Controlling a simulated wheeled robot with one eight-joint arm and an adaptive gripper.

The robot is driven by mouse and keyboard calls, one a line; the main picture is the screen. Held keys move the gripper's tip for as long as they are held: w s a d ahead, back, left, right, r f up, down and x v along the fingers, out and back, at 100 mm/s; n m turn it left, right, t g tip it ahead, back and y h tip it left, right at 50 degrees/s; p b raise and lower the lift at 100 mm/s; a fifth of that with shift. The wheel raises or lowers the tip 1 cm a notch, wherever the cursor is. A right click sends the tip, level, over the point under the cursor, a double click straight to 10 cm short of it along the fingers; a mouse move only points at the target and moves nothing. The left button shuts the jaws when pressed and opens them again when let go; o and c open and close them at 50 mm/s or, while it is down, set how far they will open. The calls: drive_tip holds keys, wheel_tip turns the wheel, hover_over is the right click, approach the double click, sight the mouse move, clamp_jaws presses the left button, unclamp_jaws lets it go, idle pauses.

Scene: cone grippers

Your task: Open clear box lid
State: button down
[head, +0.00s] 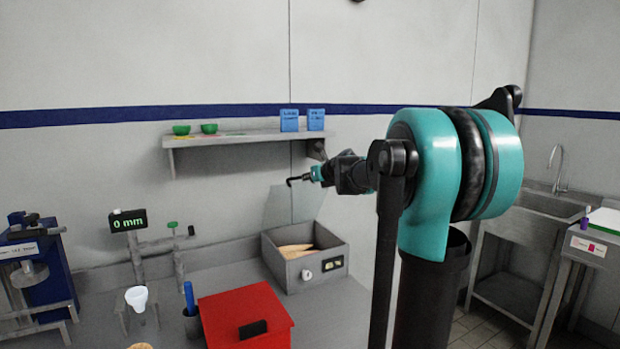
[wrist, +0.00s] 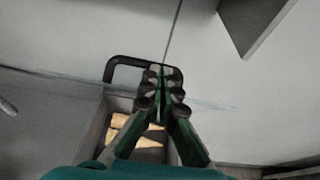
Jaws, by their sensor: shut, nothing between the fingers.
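The grey box (head: 318,274) stands open on the counter by the back wall, with tan cones (head: 293,249) inside. Its clear lid (head: 292,207) is raised, standing roughly upright at the back of the box. My gripper (head: 312,176) is above the box at the lid's upper edge, and its fingers are shut with nothing between them. In the wrist view, the gripper (wrist: 161,75) is beside a black bar-shaped handle (wrist: 125,61); I cannot tell whether they touch. The cones (wrist: 121,121) show below, partly hidden by the fingers.
A wall shelf (head: 240,138) with green bowls and blue boxes is above the box. A red box (head: 245,307) stands in front of it, to the left. A blue machine (head: 45,262) is at far left. A sink (head: 545,205) is at right.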

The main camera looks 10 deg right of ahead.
drive_tip(key=w, duration=0.1)
drive_tip(key=w+a+r, duration=0.1)
drive_tip(key=w, duration=0.1)
drive_tip(key=w+r, duration=0.1)
drive_tip(key=shift+w+a, duration=0.15)
drive_tip(key=shift+a, duration=0.05)
drive_tip(key=shift+r, duration=0.1)
